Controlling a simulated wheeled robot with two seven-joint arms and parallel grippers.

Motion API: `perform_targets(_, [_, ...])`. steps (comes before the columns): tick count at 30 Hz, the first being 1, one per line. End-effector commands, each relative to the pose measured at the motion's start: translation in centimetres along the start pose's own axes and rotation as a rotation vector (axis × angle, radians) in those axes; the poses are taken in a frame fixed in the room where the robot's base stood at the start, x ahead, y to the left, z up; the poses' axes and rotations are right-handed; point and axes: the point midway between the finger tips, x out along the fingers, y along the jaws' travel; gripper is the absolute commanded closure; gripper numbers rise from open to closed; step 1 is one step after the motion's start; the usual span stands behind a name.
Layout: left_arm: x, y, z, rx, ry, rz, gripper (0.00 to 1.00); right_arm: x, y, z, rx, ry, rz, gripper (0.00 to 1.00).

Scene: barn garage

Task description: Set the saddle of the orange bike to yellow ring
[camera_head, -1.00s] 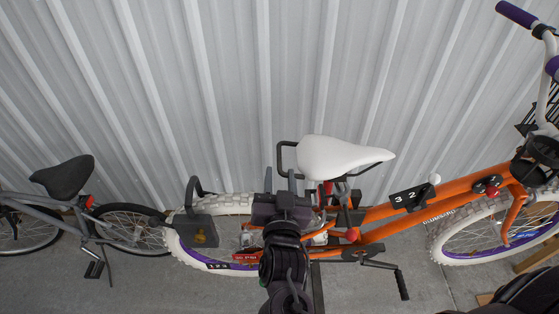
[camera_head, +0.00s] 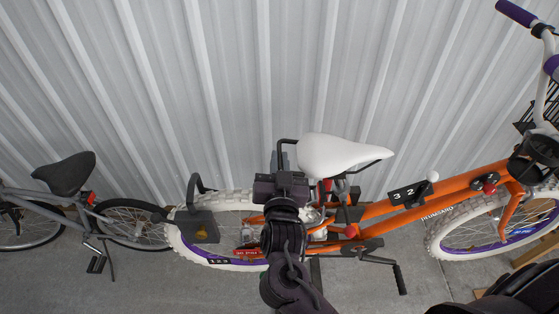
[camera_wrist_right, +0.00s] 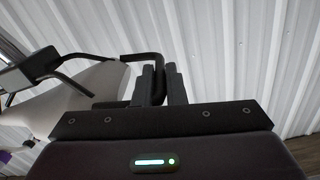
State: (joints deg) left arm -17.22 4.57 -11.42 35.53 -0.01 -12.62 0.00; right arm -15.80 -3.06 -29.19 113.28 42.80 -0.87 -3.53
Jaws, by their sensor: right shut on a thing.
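The orange bike (camera_head: 385,207) stands along the wall with its white saddle (camera_head: 338,155) above the frame. A black loop handle (camera_head: 281,147) sticks out behind the saddle; it also shows in the right wrist view (camera_wrist_right: 157,62), beside the pale saddle (camera_wrist_right: 85,95). My right gripper (camera_head: 284,164) is at the rear of the saddle, shut on the loop handle. In the right wrist view its fingers (camera_wrist_right: 163,85) stand on either side of the bar. The seat post is partly hidden by the saddle and gripper. I cannot make out a yellow ring. My left gripper is not in view.
A grey bike with a black saddle (camera_head: 66,174) stands at the left. A dark padlock-shaped block (camera_head: 197,227) sits at the orange bike's rear wheel. A corrugated metal wall (camera_head: 240,80) is close behind. A crank (camera_head: 398,278) sticks out in front.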

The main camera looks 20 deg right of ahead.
Motion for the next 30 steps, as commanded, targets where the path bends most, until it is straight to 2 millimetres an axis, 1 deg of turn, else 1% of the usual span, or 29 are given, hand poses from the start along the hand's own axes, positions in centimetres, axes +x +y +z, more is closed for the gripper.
perform_targets(5, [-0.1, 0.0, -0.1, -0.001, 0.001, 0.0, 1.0, 0.0, 0.0, -0.1, 0.0, 0.0, 0.0, 1.0])
perform_targets(7, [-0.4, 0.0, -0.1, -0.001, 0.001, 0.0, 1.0, 0.0, -0.2, -0.5, 0.001, 0.0, 0.0, 1.0])
perform_targets(15, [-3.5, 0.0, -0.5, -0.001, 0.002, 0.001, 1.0, 0.1, -2.3, -4.3, 0.006, 0.008, -0.002, 1.0])
perform_targets(16, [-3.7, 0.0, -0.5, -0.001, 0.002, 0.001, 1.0, 0.1, -2.4, -4.6, 0.005, 0.009, -0.002, 1.0])
perform_targets(25, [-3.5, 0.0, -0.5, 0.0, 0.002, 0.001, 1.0, 0.1, -2.6, -4.7, 0.006, 0.015, -0.003, 1.0])
perform_targets(26, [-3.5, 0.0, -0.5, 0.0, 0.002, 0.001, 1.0, 0.1, -2.6, -4.7, 0.006, 0.015, -0.003, 0.88])
perform_targets(30, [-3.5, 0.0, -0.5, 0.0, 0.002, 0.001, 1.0, 0.1, -2.5, -4.5, 0.004, 0.01, -0.002, 0.7])
